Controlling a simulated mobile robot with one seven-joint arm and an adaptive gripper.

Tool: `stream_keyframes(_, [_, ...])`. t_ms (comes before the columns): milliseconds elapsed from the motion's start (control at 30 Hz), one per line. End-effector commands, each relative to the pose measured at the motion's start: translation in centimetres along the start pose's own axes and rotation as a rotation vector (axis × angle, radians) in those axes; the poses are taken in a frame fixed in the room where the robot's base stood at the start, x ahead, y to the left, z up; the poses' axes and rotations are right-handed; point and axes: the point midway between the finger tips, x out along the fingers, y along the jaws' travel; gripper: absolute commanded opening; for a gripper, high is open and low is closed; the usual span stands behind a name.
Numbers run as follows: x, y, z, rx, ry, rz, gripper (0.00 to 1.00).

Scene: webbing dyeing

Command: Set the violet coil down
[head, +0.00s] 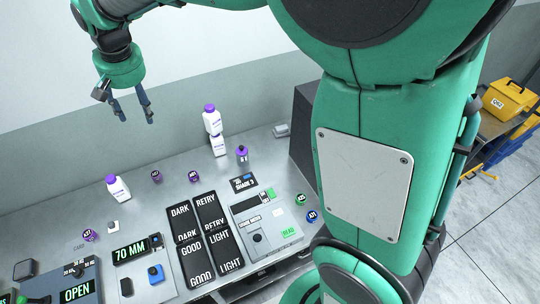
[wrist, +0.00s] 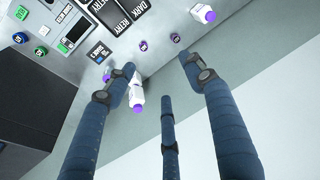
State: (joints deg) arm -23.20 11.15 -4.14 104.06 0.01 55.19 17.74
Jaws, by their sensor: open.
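My gripper (head: 134,112) is open and empty, raised above the back of the grey table, with its fingers pointing down. In the wrist view its fingers (wrist: 158,78) are spread with nothing between them. Several small violet rounds with dark labelled tops, which look like coils, rest on the table: one at the middle back (head: 157,176), one to its right (head: 193,176) and one at the left (head: 89,235). Two violet rounds also show in the wrist view (wrist: 143,45) (wrist: 175,37). Their labels are too small to read, and I cannot tell which is the task's violet coil.
White violet-capped bottles stand at left (head: 118,190) and back (head: 213,122). Black label plates (head: 187,223), a 70 MM unit (head: 137,250) and a shade panel (head: 262,222) fill the front. A green round (head: 300,199) and a blue round (head: 312,215) sit right.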

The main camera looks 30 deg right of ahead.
Motion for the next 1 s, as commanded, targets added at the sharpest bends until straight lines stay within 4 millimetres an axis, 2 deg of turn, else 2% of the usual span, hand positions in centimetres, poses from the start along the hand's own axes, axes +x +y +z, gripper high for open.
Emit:
stream_keyframes(33, [-1.2, 1.3, 0.8, 0.005, 0.011, 0.0, 0.54])
stream_keyframes(200, [-4.3, 5.1, 3.7, 0.014, 0.04, 0.004, 0.54])
stream_keyframes(500, [-8.6, 11.0, 9.7, 0.029, 0.093, 0.015, 0.54])
stream_keyframes(800, [-11.3, 15.8, 16.6, 0.043, 0.145, 0.033, 0.54])
stream_keyframes(1000, [-12.3, 18.5, 21.4, 0.052, 0.179, 0.048, 0.54])
